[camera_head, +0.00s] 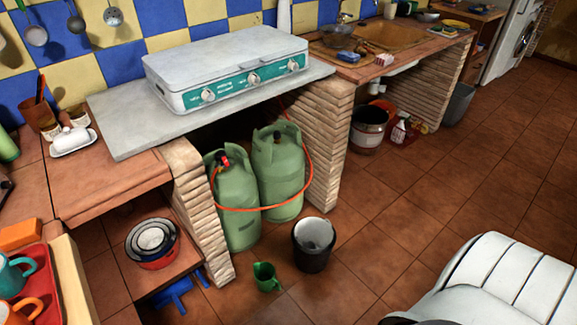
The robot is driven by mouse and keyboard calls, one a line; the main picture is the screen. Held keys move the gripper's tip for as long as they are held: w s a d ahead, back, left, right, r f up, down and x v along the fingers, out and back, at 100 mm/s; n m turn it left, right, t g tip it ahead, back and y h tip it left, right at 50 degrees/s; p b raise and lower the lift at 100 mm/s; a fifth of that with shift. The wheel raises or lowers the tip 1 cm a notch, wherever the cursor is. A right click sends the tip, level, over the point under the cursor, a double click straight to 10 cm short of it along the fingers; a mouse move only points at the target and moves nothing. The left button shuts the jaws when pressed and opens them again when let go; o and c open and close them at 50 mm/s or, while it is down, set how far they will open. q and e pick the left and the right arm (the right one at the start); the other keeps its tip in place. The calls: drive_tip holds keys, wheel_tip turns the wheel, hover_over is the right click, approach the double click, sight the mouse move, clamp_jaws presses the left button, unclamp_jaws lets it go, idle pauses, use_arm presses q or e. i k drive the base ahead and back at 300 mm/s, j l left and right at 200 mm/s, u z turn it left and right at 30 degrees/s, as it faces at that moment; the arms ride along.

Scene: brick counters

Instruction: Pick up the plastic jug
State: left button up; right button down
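The plastic jug is probably the small green jug (265,277) standing on the tiled floor, low in the middle of the head view. It looks upright, with its open top showing. It stands in front of the green gas bottles and to the left of a dark bucket (313,245), apart from both. Neither of my grippers is in view.
Two green gas bottles (278,172) stand under the stone slab (130,130) between brick pillars, with an orange hose. A low shelf with stacked bowls (152,243) and a blue dustpan-like item (180,291) are left of the jug. Open floor (400,215) lies to the right.

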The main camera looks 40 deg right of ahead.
sight(264, 272)
drive_tip(key=k+j+z, duration=0.1)
drive_tip(key=z, duration=0.75)
drive_tip(key=i+l+u, duration=0.25)
